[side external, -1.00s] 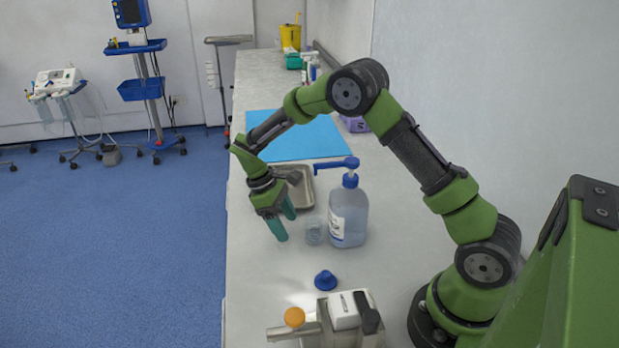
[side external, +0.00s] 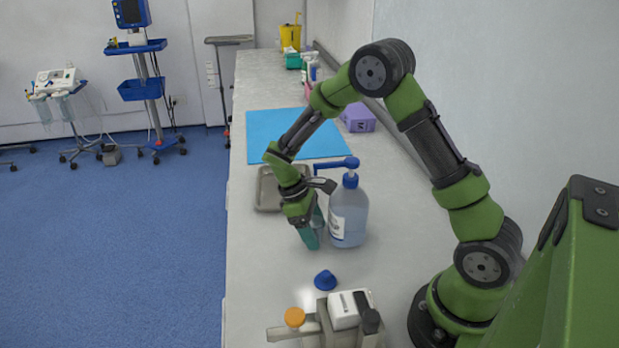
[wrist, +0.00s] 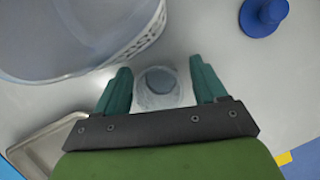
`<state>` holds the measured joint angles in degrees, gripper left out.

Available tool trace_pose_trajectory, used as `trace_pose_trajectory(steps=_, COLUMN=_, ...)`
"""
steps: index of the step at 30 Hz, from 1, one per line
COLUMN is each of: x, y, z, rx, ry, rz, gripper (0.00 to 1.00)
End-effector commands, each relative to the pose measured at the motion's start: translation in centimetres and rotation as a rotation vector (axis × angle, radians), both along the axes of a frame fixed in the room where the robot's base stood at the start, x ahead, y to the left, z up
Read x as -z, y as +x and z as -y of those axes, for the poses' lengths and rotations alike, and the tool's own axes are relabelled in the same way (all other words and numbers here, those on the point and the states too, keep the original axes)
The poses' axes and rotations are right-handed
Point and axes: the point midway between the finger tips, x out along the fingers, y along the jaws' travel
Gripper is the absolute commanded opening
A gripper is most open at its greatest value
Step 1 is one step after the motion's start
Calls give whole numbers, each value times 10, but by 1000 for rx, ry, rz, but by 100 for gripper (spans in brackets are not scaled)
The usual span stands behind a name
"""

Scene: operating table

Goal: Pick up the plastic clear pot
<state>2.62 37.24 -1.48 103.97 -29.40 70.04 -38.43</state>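The clear plastic pot (wrist: 158,84) stands on the table and shows in the wrist view between my two teal fingers. My gripper (wrist: 160,88) is open, with one finger on either side of the pot and a gap visible on both sides. In the side external view my gripper (side external: 312,238) points down beside the pump bottle and hides the pot. How far the fingertips are above the table is hard to tell.
A pump bottle (side external: 349,215) stands close to the right of my gripper. A blue cone-shaped piece (side external: 325,280) lies nearer the camera. A metal tray (side external: 268,190) and a blue mat (side external: 290,135) lie behind. A device with an orange knob (side external: 295,317) is in front.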

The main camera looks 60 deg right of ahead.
Motion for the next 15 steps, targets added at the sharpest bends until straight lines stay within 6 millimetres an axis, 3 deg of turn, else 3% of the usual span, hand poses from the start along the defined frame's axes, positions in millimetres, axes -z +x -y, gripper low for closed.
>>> trace_pose_trajectory(steps=2, x=0, y=0, z=0, rx=0, ry=0, rz=0, gripper=60)
trace_pose_trajectory(steps=12, x=0, y=0, z=0, rx=0, ry=0, rz=0, gripper=10)
trace_pose_trajectory(steps=15, x=0, y=0, z=0, rx=0, ry=0, rz=0, gripper=10)
